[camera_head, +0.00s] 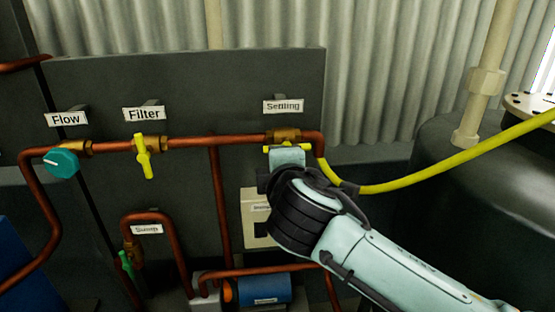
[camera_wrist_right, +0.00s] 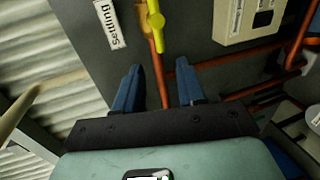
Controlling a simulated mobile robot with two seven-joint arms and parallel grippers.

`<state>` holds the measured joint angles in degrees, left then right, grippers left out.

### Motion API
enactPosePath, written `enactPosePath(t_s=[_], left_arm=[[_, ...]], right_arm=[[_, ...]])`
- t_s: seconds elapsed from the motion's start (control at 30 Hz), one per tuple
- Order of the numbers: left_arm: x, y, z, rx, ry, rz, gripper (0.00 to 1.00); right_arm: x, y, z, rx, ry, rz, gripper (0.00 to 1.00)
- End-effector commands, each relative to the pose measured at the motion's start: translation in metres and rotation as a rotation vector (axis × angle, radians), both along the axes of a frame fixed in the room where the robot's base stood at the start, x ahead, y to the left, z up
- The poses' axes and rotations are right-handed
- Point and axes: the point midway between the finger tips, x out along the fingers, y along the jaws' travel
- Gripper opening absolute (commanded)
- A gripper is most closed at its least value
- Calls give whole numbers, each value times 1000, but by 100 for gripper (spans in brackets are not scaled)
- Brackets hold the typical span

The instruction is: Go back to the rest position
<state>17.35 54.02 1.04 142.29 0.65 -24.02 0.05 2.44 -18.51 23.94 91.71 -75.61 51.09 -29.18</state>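My right arm comes in from the lower right in the head view. That valve's yellow handle (camera_head: 304,148) lies crosswise and is partly hidden by the gripper. In the right wrist view my right gripper (camera_wrist_right: 160,66) has its two blue fingers apart with nothing held between them. The yellow handle (camera_wrist_right: 156,32) is beyond the fingertips, apart from them. My left gripper is not in view.
The dark panel (camera_head: 100,90) also carries a teal Flow knob (camera_head: 62,163) and a yellow Filter handle (camera_head: 143,157). Copper pipes (camera_head: 218,200) run across it. A yellow hose (camera_head: 430,180) leads right to a dark tank (camera_head: 480,190). A blue-orange pump (camera_head: 262,290) sits below.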

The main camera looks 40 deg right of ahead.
Motion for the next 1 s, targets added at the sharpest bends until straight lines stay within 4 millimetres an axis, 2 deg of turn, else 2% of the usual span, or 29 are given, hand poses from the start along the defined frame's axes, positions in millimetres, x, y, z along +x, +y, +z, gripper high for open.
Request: enactPosePath(t_s=[0.57,0.67,0.77,0.83,0.97,1.0], left_arm=[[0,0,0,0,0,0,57],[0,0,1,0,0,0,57],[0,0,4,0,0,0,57],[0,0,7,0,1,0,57],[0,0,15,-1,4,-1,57],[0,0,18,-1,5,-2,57]], right_arm=[[-3,2,1,0,0,1,40],[1,3,-5,8,11,7,40],[15,9,-26,42,49,32,40],[30,16,-53,86,95,61,40],[58,35,-122,213,209,117,40],[65,41,-145,259,246,131,40]])
